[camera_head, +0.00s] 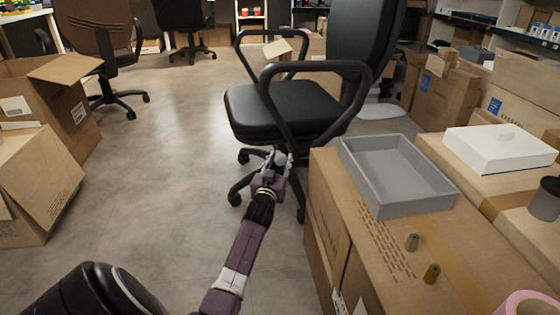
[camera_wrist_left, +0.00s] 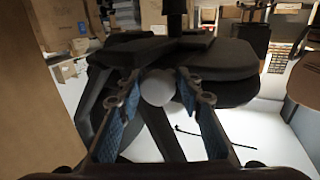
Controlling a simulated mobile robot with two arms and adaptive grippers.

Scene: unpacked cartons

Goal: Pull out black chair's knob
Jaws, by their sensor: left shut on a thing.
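The black chair (camera_head: 275,110) stands in the middle of the head view, its backrest to the right and its armrests up. My left gripper (camera_head: 278,163) reaches to the underside of its seat from the front. In the left wrist view the chair (camera_wrist_left: 215,62) appears upside down. There a pale grey rounded knob (camera_wrist_left: 158,88) sits between the blue-padded fingers of my left gripper (camera_wrist_left: 157,84), which is shut on it. In the head view the knob is mostly hidden by the gripper and seat. My right gripper does not show.
A carton (camera_head: 335,235) stands close right of my left arm, bearing a grey tray (camera_head: 400,177) and two small cylinders. It also shows as a brown wall in the left wrist view (camera_wrist_left: 35,85). More cartons (camera_head: 50,105) stand at left. The floor (camera_head: 150,180) between is clear.

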